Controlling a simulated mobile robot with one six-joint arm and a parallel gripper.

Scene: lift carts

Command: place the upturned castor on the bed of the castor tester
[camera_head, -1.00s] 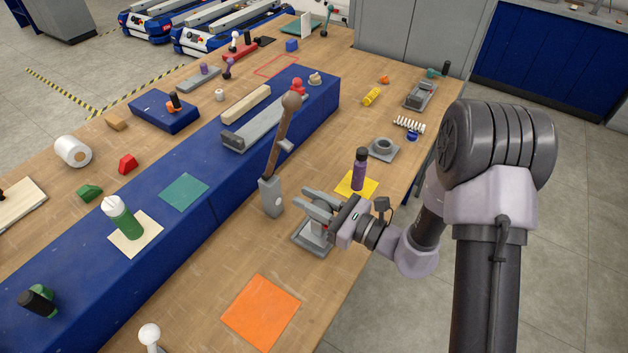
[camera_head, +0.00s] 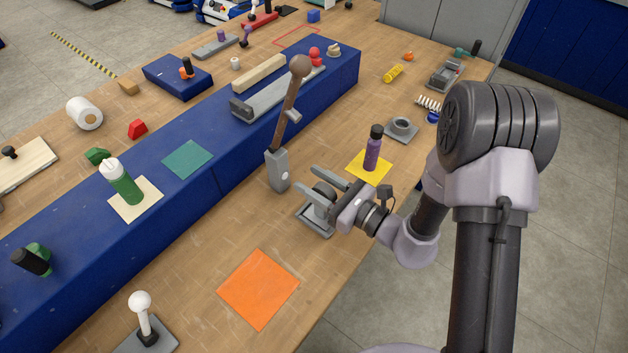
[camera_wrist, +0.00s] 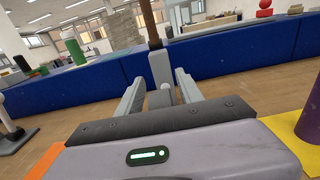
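A grey, upturned castor-like piece stands on the table under and between my fingers, its square plate (camera_head: 317,220) flat on the wood and its dark round wheel (camera_head: 325,190) up. My gripper (camera_head: 325,184) is open, with a finger on either side of the wheel; contact cannot be told. In the wrist view, the two fingers (camera_wrist: 160,92) stand apart, with a small grey shape between them and the lever post beyond. A long grey bed (camera_head: 262,112) lies on the blue raised shelf; I cannot tell for sure whether it is the castor tester.
A brown-handled lever (camera_head: 278,170) stands just beyond my gripper. A purple bottle (camera_head: 372,152) on a yellow sheet (camera_head: 358,166) is close to my wrist. An orange sheet (camera_head: 258,288) lies flat at the front. The blue shelf (camera_head: 225,195) rises behind the lever.

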